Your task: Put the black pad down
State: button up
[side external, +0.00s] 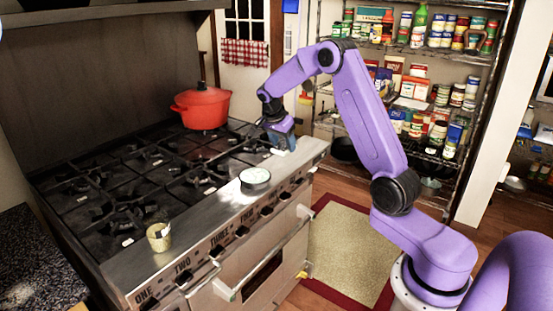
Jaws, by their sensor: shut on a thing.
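My gripper (282,149) points down at the right front corner of the range, just above or at the steel front ledge. It is shut on a small dark thing, taken as the black pad, which is mostly hidden by the fingers. Its outline is too small to make out, and I cannot tell whether it touches the ledge.
A round dark tin with pale contents (255,180) stands on the steel front ledge (213,208), left of my gripper. A small yellowish can (159,237) stands further left. A red pot (202,107) sits at the back of the black grates (120,185). Ledge between tin and can is clear.

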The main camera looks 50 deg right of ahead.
send_over(280, 165)
jog(key=a, duration=0.2)
notch_tip(280, 165, down, 4)
jog(key=shift+d+f, duration=0.15)
jog(key=shift+f, duration=1.7)
jog(key=shift+f, duration=0.15)
jog(key=o, duration=1)
